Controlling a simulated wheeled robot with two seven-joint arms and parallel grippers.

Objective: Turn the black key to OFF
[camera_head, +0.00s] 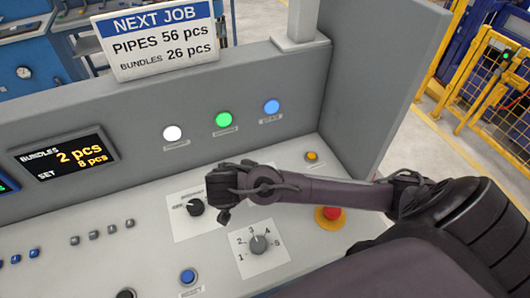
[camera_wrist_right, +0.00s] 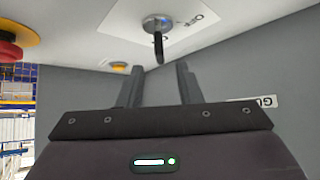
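The black key (camera_head: 195,207) sits in a switch on a white label plate (camera_head: 181,229) on the sloped console top. My right gripper (camera_head: 218,196) is just right of the key in the head view and covers part of its plate. In the right wrist view, the key (camera_wrist_right: 158,48) stands out from a round metal lock (camera_wrist_right: 157,22). The right gripper's two fingers (camera_wrist_right: 157,80) are apart, with nothing between them. The key is just beyond the fingertips, roughly in line with the gap. My left gripper is not in view.
A numbered rotary knob (camera_head: 259,244) lies below the right arm, with a red emergency button (camera_head: 330,214) to its right. White, green and blue lamps (camera_head: 223,119) line the upright panel. A blue button (camera_head: 188,276) is near the front.

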